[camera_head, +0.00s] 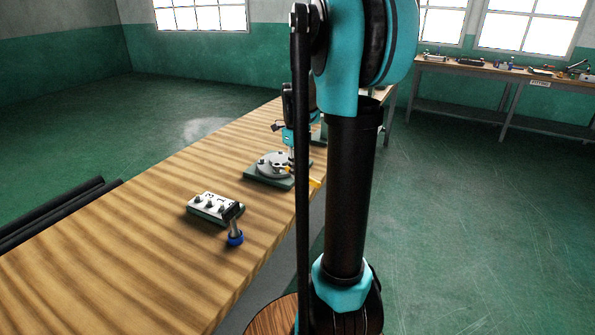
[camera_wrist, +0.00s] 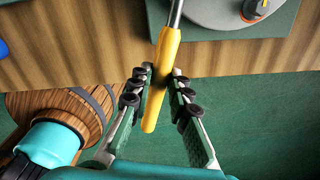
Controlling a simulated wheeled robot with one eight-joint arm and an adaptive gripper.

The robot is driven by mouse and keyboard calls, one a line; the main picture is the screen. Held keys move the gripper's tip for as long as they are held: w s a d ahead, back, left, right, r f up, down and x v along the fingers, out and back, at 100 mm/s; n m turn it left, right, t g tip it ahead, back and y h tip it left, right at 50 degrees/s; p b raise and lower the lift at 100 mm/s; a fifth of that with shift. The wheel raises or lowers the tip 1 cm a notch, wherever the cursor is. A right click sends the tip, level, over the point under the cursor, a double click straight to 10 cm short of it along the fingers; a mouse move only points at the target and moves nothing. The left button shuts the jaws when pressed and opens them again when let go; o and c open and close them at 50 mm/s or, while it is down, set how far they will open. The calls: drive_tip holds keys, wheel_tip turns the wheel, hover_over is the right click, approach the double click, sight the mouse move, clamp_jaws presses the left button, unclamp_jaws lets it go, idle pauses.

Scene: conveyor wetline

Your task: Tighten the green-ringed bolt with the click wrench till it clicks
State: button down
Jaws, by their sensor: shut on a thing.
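The click wrench has a yellow handle (camera_wrist: 162,80) and a grey metal shaft that runs out of the top of the wrist view. My gripper (camera_wrist: 163,72) is shut on the yellow handle, one finger on each side. In the head view a bit of yellow handle (camera_head: 315,183) shows at the table's right edge, beside the round grey flange (camera_head: 270,166) on its green base. In the wrist view an orange-ringed bolt (camera_wrist: 255,9) sits on the flange. I cannot make out the green-ringed bolt, and the wrench's head end is out of the wrist view.
My arm hides part of the table. A bench with tools (camera_head: 500,70) stands at the back right.

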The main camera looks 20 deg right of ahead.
drive_tip(key=shift+r, duration=0.55)
idle(0.9)
drive_tip(key=shift+r, duration=2.45)
drive_tip(key=shift+f, duration=0.25)
drive_tip(key=shift+f, duration=2.55)
drive_tip(key=shift+f, duration=0.95)
drive_tip(key=c, duration=2.1)
unclamp_jaws()
clamp_jaws()
